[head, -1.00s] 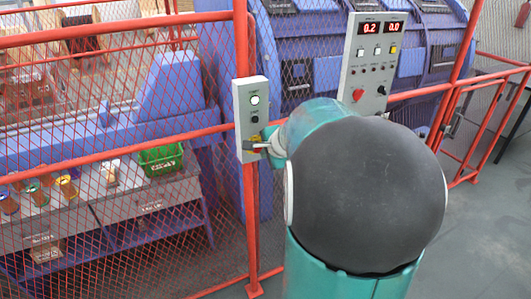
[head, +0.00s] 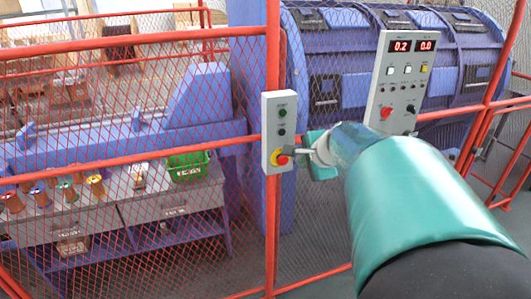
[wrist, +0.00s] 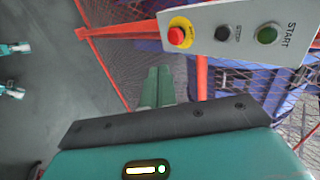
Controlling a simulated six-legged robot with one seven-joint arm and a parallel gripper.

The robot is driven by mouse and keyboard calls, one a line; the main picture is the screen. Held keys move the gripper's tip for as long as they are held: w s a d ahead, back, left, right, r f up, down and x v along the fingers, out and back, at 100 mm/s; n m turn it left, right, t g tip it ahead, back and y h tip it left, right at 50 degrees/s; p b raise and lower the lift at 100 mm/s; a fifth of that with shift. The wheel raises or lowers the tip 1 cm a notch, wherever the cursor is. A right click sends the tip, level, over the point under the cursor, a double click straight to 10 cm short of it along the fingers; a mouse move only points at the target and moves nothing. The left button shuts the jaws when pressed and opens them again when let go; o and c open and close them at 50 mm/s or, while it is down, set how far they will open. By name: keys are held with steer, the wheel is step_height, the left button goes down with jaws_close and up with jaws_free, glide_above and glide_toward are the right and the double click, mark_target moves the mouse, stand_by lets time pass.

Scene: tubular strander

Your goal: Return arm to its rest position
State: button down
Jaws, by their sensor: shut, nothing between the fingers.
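My gripper (head: 294,151) is shut and empty at the end of my teal arm. In the head view its tips lie just right of the red emergency button (head: 282,160) on the small grey control box (head: 279,132). In the wrist view my gripper's fingers (wrist: 157,87) lie together, and a visible gap separates them from the red button (wrist: 176,36) on its yellow plate. The box also carries a dark stop button (wrist: 222,33) and a green start button (wrist: 266,35). My arm stretches forward from the lower right of the head view.
A red mesh fence (head: 273,60) with rails stands close ahead. A taller grey panel (head: 402,85) with red displays stands right of the box. Behind the fence are the blue strander (head: 350,85), spools and a green crate (head: 188,166). Grey floor (wrist: 50,75) is open in the wrist view.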

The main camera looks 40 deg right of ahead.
steer(key=shift+a, duration=0.1)
stand_by(0.3)
steer(key=s+a+n+g+y, duration=0.1)
steer(key=s+a+n+y, duration=0.2)
steer(key=a+n, duration=1.25)
steer(key=s+a+f+n+g, duration=0.1)
steer(key=s+a+f+n, duration=0.1)
steer(key=s+a, duration=0.2)
steer(key=s+a+f+n+g, duration=0.1)
steer(key=s+a+n, duration=0.2)
steer(key=a, duration=0.7)
steer(key=shift+s+f+n, duration=0.35)
steer(key=shift+s, duration=0.55)
steer(key=shift+d, duration=0.15)
